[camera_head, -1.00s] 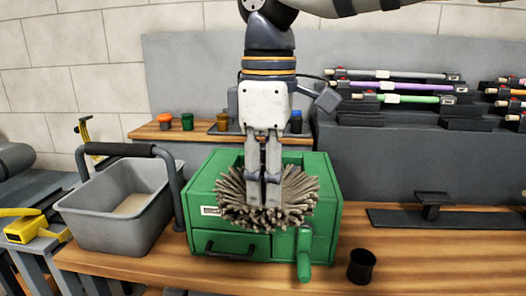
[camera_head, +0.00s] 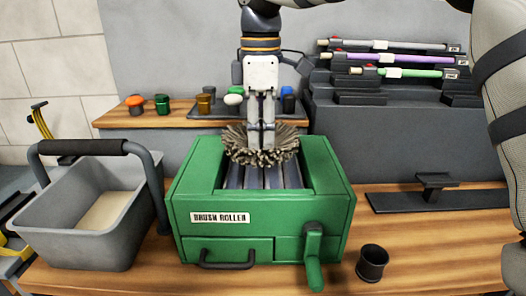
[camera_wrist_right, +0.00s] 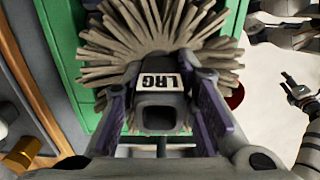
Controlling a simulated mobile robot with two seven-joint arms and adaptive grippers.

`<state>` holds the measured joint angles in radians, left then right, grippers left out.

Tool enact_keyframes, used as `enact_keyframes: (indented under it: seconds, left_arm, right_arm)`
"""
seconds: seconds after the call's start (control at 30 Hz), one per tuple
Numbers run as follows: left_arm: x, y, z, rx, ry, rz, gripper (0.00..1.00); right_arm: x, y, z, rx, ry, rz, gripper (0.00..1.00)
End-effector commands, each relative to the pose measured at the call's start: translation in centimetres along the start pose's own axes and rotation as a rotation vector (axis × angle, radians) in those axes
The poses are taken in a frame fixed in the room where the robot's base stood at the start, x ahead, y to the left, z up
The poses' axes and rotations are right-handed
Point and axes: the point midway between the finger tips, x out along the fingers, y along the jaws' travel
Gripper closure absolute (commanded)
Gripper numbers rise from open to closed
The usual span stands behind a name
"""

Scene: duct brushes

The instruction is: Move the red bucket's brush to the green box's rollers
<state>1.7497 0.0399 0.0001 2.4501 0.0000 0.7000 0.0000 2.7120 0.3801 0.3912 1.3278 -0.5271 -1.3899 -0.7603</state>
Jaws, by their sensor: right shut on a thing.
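The brush (camera_head: 240,148), a round head of grey-brown bristles, is held by my right gripper (camera_head: 261,148) at the back of the green box (camera_head: 190,240). In the wrist view the brush (camera_wrist_right: 150,28) spreads past the fingers, its socket labelled "LRG" between them. Grey rollers (camera_head: 262,178) show in the box's open top, in front of the brush. The brush hides their far ends, and I cannot tell whether it touches them. A dark red edge (camera_wrist_right: 237,97) beside the brush may be the red bucket.
A grey bin (camera_head: 75,240) with a raised handle stands left of the box. A crank (camera_head: 313,258) sticks out at the box's front right, near a black cup (camera_head: 372,262). A dark stand (camera_head: 435,197) lies to the right. Small coloured pots (camera_head: 162,104) line the back shelf.

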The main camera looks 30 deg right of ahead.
Motion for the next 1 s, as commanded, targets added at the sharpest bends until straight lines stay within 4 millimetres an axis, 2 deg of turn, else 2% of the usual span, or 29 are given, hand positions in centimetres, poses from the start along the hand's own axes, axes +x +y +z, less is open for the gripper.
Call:
enact_keyframes:
  seconds: [0.1, 0.27, 0.63, 0.67, 0.7, 0.73, 1.0]
  left_arm:
    - [0.4, 0.0, 0.3, 0.000, -0.015, -0.001, 0.60]
    - [0.1, 0.0, 0.1, 0.000, -0.003, 0.000, 0.60]
    - [0.0, 0.0, 0.0, 0.000, 0.001, 0.000, 0.60]
    - [0.0, 0.0, 0.0, 0.000, 0.000, 0.000, 0.60]
    - [0.0, 0.0, 0.0, 0.000, 0.000, 0.000, 0.60]
    - [0.0, 0.0, 0.0, 0.000, 0.000, 0.000, 0.60]
    - [0.1, 0.0, 0.0, 0.000, -0.001, 0.000, 0.60]
  right_arm:
    - [2.3, 1.6, 0.6, 0.003, -0.001, -0.006, 1.00]
    - [4.5, 1.5, 0.6, 0.001, 0.001, 0.002, 1.00]
    - [5.1, 1.4, 0.6, 0.001, 0.001, 0.003, 1.00]
    - [5.1, 1.5, 0.6, 0.001, 0.001, 0.003, 0.67]
    - [5.1, 1.5, 0.6, 0.001, 0.001, 0.003, 0.58]
    - [5.1, 1.5, 0.6, 0.001, 0.001, 0.003, 0.54]
    - [5.1, 1.5, 0.6, 0.001, 0.001, 0.002, 0.54]
